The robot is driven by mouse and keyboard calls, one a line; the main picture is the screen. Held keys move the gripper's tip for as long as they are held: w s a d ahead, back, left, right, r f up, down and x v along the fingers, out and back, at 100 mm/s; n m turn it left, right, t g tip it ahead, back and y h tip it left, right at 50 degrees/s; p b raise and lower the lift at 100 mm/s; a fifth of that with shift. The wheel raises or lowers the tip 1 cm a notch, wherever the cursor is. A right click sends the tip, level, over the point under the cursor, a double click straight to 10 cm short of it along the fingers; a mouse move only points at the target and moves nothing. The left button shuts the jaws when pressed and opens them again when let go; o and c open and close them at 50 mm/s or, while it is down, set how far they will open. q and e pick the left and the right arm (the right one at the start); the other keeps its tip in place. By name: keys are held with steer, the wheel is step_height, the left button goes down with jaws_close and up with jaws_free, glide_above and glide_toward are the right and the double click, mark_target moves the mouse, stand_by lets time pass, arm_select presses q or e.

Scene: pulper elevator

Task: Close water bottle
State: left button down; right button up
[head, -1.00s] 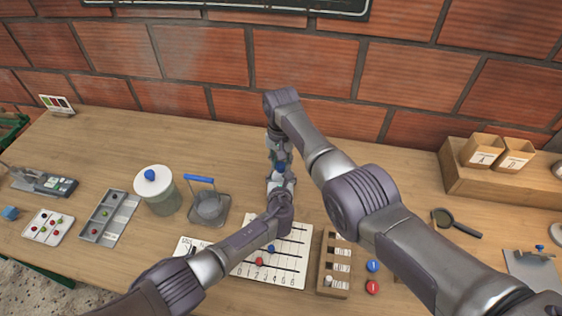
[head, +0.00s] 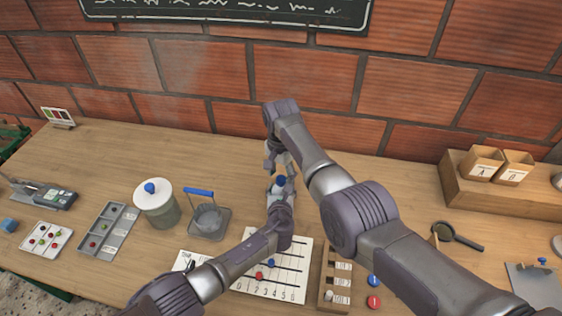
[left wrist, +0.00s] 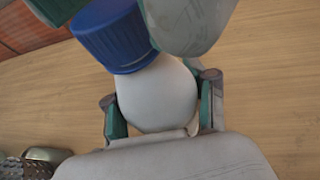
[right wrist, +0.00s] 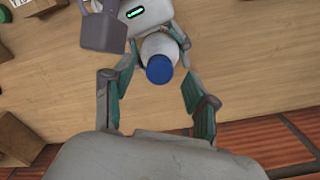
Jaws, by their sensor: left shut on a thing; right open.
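The water bottle is white with a blue cap. In the head view the bottle (head: 275,189) is upright above the table, with the cap (head: 281,180) on top. My left gripper (head: 280,194) is shut around its body; the left wrist view shows the white body (left wrist: 155,95) between the fingers. There the cap (left wrist: 112,38) sits at the bottle's top; how tight it is cannot be told. My right gripper (right wrist: 158,72) is open, with a finger on either side of the cap (right wrist: 160,69), apparently not gripping it.
A number-line card (head: 288,285) and a wooden tray (head: 325,292) lie in front. A lidded jar (head: 157,210) and a blue-handled basket (head: 209,222) stand left. A magnifier (head: 465,240) lies right. The table behind is mostly clear, up to the brick wall.

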step_height(320, 180, up, 11)
stand_by(0.3)
steer(key=shift+r, duration=0.1)
arm_select(q)
steer(key=shift+c, duration=1.3)
jaws_free()
steer(key=shift+s, duration=0.15)
steer(key=v, duration=1.1)
steer(key=shift+s+r, duration=0.2)
steer(key=shift+s, duration=0.1)
steer(key=shift+s+a, duration=0.1)
